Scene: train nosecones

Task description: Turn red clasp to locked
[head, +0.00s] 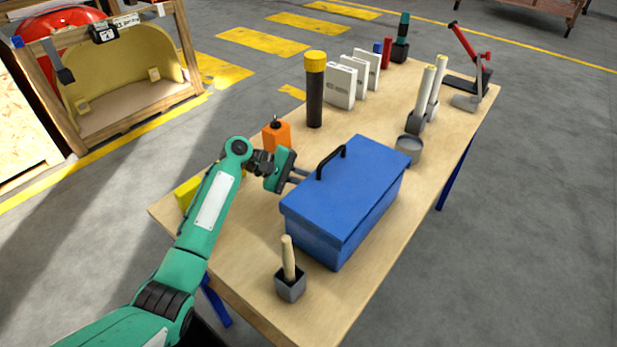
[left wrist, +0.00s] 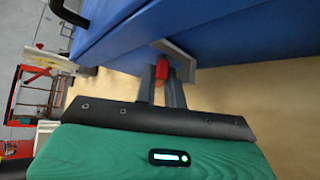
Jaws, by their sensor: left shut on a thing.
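A blue toolbox (head: 345,205) with a black top handle (head: 330,163) stands closed on the wooden table. My left gripper (head: 297,176) reaches its left side. In the left wrist view the red clasp (left wrist: 162,70) shows between my two grey fingers, close against the blue box wall (left wrist: 215,30), beside a grey metal piece (left wrist: 178,55). The gripper is shut on the clasp. In the head view the clasp is hidden. Whether it is locked cannot be told. My right gripper is not in view.
An orange block (head: 276,138) stands behind my left gripper, and a black cylinder with a yellow cap (head: 314,95) farther back. A small dark pot with a wooden handle (head: 290,285) is at the front. A grey cup (head: 409,150) stands beyond the box. The table's front right is clear.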

